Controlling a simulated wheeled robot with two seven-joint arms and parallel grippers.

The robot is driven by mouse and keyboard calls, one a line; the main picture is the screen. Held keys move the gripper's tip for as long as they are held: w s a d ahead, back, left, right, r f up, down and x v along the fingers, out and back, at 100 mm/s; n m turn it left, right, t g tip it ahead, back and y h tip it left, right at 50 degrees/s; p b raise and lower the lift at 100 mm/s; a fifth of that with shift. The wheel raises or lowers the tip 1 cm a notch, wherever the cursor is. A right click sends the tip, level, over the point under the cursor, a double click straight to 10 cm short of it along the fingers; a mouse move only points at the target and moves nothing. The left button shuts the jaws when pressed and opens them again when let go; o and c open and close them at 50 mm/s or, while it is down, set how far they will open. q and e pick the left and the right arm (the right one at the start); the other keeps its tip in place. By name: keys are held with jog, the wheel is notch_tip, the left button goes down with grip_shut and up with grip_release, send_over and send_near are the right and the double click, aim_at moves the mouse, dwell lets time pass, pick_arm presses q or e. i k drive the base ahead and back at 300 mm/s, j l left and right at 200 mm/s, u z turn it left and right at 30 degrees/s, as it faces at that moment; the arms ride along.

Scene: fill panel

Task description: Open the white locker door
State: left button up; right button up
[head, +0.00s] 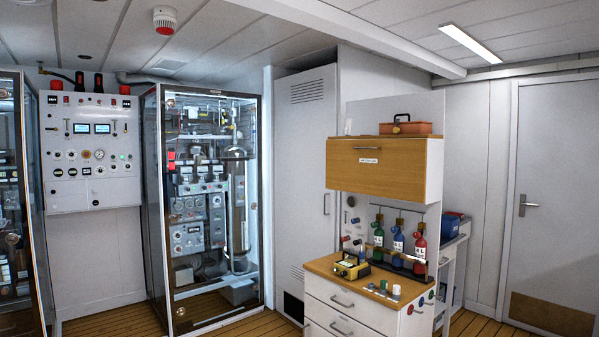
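A tall white locker door (302,170) stands between the glass cabinet and the wooden-topped workbench. It has louvred vents near its top and near its bottom, and a small handle (326,204) on its right edge. The door looks shut. The workbench hides part of its lower right side. Neither of my grippers shows in the head view.
A lit glass cabinet (205,200) stands to the left of the locker. The workbench (350,310), with drawers, colored bottles (398,243) and a yellow device (351,267), juts out on the right. Plank floor (240,325) lies in front. Another door (555,190) is at far right.

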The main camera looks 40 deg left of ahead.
aim_at(306, 102)
jog(key=i+j+u, duration=0.75)
jog(key=i+j, duration=0.15)
jog(key=i+j+u, duration=0.2)
jog(key=i+u, duration=0.2)
jog(key=i, duration=0.15)
jog(key=i+u, duration=0.4)
jog(key=i, duration=0.15)
